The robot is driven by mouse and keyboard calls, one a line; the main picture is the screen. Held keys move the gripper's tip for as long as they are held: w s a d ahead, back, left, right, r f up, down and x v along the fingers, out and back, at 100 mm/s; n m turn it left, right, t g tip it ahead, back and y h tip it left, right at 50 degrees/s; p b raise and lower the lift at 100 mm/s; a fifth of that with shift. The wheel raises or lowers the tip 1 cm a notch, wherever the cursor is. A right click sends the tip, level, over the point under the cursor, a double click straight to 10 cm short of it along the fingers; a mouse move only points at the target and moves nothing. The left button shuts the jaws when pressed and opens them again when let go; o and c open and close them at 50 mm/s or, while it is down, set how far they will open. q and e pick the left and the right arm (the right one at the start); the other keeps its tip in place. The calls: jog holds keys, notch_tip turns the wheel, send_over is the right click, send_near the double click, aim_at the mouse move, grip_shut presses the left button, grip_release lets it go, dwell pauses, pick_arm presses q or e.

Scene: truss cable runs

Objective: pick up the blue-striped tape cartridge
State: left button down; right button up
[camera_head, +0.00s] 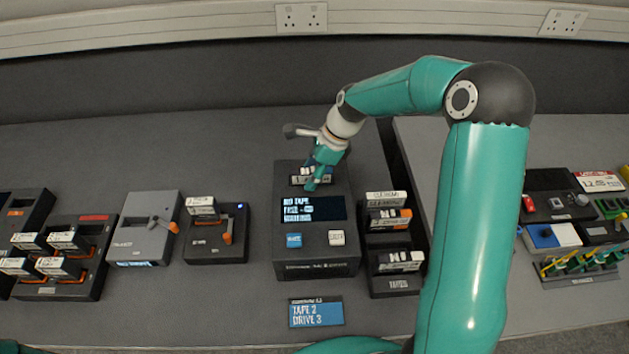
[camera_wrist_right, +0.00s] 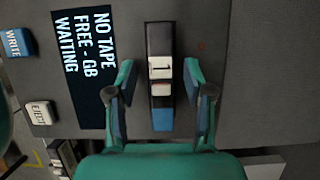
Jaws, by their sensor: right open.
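The blue-striped tape cartridge (camera_wrist_right: 162,118) shows in the right wrist view as a dark narrow block with white label patches and a blue end. It lies at the slot of the tape drive (camera_wrist_right: 215,95); how deep it sits I cannot tell. My right gripper (camera_wrist_right: 160,76) is open, with one finger on each side of the cartridge and a gap at each side. In the head view the right gripper (camera_head: 318,175) is over the back of the drive (camera_head: 317,268) and hides most of the cartridge. My left gripper is not in view.
The drive's screen (camera_head: 312,208) reads no tape, waiting. A rack of cartridges (camera_head: 388,218) stands close on the right. A black box (camera_head: 217,246), a grey lever box (camera_head: 143,240) and a cartridge holder (camera_head: 62,290) stand left. A label plate (camera_head: 316,312) lies in front.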

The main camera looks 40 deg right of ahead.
grip_shut()
jog(key=shift+r, duration=0.15)
dwell(0.4)
